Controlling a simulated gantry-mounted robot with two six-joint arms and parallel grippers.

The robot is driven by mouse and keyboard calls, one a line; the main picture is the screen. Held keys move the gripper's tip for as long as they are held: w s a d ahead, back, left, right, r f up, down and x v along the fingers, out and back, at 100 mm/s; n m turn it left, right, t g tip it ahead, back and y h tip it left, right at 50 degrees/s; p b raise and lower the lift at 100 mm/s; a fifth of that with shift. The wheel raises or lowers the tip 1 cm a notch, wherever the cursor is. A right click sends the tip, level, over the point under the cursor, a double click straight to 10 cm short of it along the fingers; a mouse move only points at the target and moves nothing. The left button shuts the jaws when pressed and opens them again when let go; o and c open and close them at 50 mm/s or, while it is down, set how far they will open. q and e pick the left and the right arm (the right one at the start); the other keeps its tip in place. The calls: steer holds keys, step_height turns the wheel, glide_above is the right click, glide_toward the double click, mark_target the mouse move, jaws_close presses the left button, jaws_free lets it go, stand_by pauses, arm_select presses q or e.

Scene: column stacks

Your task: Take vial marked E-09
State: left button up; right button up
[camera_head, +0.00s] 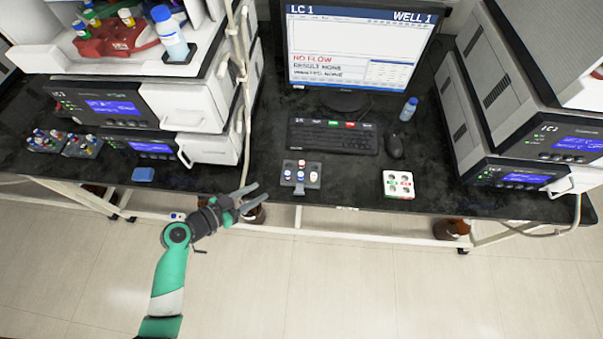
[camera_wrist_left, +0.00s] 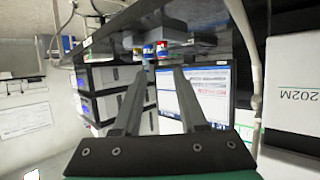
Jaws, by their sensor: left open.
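My left gripper (camera_head: 259,193) is open and empty in front of the bench's front edge, left of a small grey rack (camera_head: 299,185). That rack holds several vials (camera_head: 301,164) with red, white and blue caps. In the left wrist view the open fingers (camera_wrist_left: 160,72) point toward vials (camera_wrist_left: 148,51) that stand beyond the fingertips, apart from them. More vials stand in two dark racks (camera_head: 82,147) at the far left of the bench. No marking E-09 can be read on any vial. My right gripper is not in view.
A white rack (camera_head: 398,176) sits to the right on the black bench (camera_head: 345,190). A monitor (camera_head: 357,50), keyboard (camera_head: 334,136) and mouse (camera_head: 395,147) stand behind. Instrument stacks flank both sides. A blue block (camera_head: 143,174) lies at left. Bench between the small racks is clear.

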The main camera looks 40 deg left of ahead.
mark_target(285, 175)
arm_select(q)
steer(key=x, duration=0.2)
steer(key=b+x, duration=0.1)
steer(key=x, duration=0.1)
steer(key=b+x, duration=0.1)
steer(key=x, duration=0.1)
steer(key=shift+w+a, duration=0.2)
steer(key=shift+w, duration=0.2)
steer(key=b+x, duration=0.1)
steer(key=x, duration=0.4)
steer(key=shift+w+r+b, duration=0.1)
steer(key=shift+w+b, duration=0.05)
steer(key=shift+b, duration=0.15)
steer(key=shift+c, duration=0.2)
jaws_close()
